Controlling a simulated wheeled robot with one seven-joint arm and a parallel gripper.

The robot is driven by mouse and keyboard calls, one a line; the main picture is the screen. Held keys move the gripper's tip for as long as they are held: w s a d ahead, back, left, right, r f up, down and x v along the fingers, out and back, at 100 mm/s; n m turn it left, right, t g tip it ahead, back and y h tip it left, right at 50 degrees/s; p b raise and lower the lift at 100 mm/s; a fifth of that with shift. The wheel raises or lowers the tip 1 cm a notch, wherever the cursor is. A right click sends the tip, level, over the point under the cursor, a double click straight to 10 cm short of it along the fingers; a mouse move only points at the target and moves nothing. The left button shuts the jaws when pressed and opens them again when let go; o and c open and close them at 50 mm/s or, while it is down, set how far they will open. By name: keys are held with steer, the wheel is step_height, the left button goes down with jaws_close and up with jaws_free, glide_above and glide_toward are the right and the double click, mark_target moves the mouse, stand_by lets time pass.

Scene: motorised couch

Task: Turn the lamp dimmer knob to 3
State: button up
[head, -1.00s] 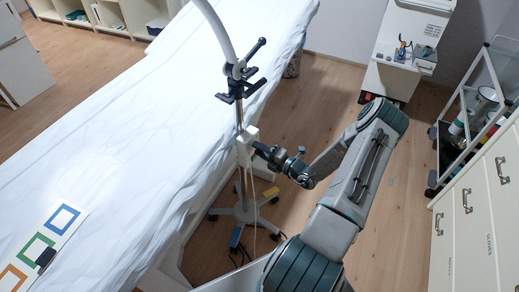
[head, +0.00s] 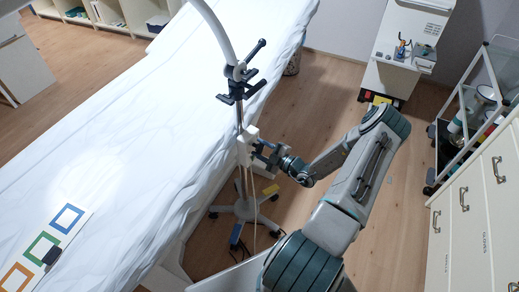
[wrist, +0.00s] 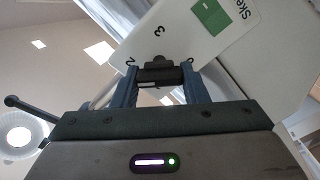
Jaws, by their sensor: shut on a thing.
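The lamp dimmer is a white box (head: 247,146) on the lamp pole beside the couch. In the wrist view its white face (wrist: 185,33) carries a green patch and black numerals, with a 3 above the knob and a 2 at its upper left. The dark knob (wrist: 157,72) sits between my fingers. My gripper (wrist: 160,78) is shut on it, with one blue-grey finger on each side. In the head view my gripper (head: 258,151) reaches the box from the right. The knob's pointer setting cannot be read clearly.
The lamp pole (head: 240,118) has a black clamp (head: 238,86) above the box and a wheeled base (head: 243,212) below. The white-sheeted couch (head: 150,110) lies left. A drawer cabinet (head: 470,220) and a trolley (head: 470,115) stand right. Bare floor shows between.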

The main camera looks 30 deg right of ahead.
steer(key=shift+s+a+f+m, duration=0.15)
steer(key=shift+m, duration=0.45)
steer(key=o, duration=0.9)
steer(key=shift+o, duration=0.4)
steer(key=b+v, duration=0.1)
steer(key=v, duration=1.2)
steer(key=shift+s+d+b, duration=0.25)
steer(key=shift+s+b, duration=0.05)
